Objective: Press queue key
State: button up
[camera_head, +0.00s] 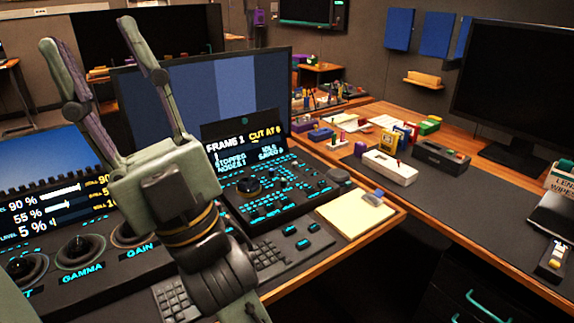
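The control panel (318,203) sits on the desk right of my gripper, with many small cyan-lit keys and a dark ball in a ring (248,186). The key labels are too small to read, so I cannot tell which one is the queue key. The panel's small display (245,143) reads "FRAME 1", "CUT AT", "STOPPED" and "IDLE". My gripper (88,34) is open and empty, its two fingers pointing up and spread wide apart. It is raised in front of the monitor, left of the keys, apart from them. My wrist hides the panel's left part.
A panel with large dials (78,252) lies at the left. A large monitor (265,85) stands behind. Small boxes and a white device (390,166) crowd the right desk.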

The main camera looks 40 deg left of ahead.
aim_at(314, 228)
jog(key=i+l+u, duration=0.15)
jog(key=u, duration=0.3)
jog(key=i+l+u, duration=0.1)
jog(key=l+u, duration=0.35)
jog(key=i+l+u, duration=0.1)
jog(key=l+u, duration=0.15)
jog(key=u, duration=0.2)
